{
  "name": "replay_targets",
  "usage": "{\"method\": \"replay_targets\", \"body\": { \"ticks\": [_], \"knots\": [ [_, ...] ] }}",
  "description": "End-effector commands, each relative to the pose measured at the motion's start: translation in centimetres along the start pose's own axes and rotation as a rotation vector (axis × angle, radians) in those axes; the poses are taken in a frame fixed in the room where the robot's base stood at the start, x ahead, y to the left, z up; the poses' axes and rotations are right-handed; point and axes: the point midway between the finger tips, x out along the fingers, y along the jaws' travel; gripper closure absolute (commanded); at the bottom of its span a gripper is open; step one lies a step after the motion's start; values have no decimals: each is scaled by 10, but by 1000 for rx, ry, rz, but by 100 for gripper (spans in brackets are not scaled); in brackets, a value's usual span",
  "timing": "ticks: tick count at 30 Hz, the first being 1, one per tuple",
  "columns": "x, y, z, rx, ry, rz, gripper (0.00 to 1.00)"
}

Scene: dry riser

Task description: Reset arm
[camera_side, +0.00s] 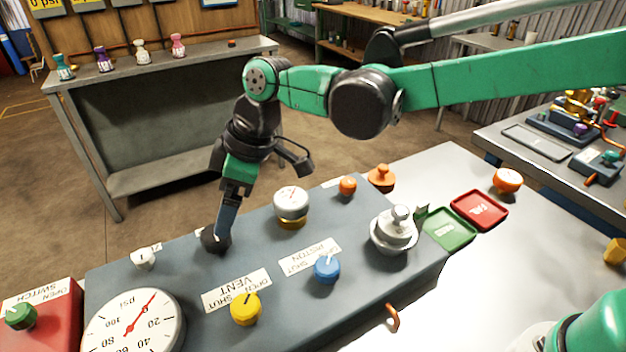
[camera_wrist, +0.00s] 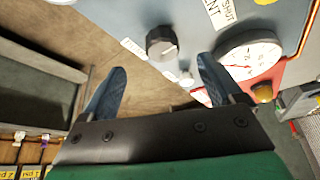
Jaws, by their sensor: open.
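My gripper (camera_side: 226,218) points down over the far left part of the grey panel (camera_side: 185,275). In the wrist view its two blue fingers (camera_wrist: 161,68) are spread apart with nothing between them. A black knob (camera_side: 211,241) is just by the fingertips in the side view. In the wrist view the black knob (camera_wrist: 162,43) lies beyond the gap between the fingers. The side view does not settle whether a finger touches it.
The panel carries a psi gauge (camera_side: 134,326), a yellow knob (camera_side: 245,309), a blue knob (camera_side: 327,269), a white-topped gauge (camera_side: 291,203) and a silver fitting (camera_side: 395,231). Green (camera_side: 449,229) and red (camera_side: 479,210) trays lie at right. A shelf bench (camera_side: 170,75) stands behind.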

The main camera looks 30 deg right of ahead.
Motion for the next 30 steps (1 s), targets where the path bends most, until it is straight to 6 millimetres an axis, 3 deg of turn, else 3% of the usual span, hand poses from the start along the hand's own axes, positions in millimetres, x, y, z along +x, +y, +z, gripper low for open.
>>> {"method": "replay_targets", "body": {
  "ticks": [5,9,15,22,25,30],
  "knots": [
    [-34,17,30,140,17,74,14],
    [-74,31,77,338,47,181,14],
    [-112,32,152,623,104,337,14],
    [-124,20,222,878,173,483,14],
    [-123,17,237,936,192,517,14],
    [-122,15,246,969,203,538,14]
  ]
}}
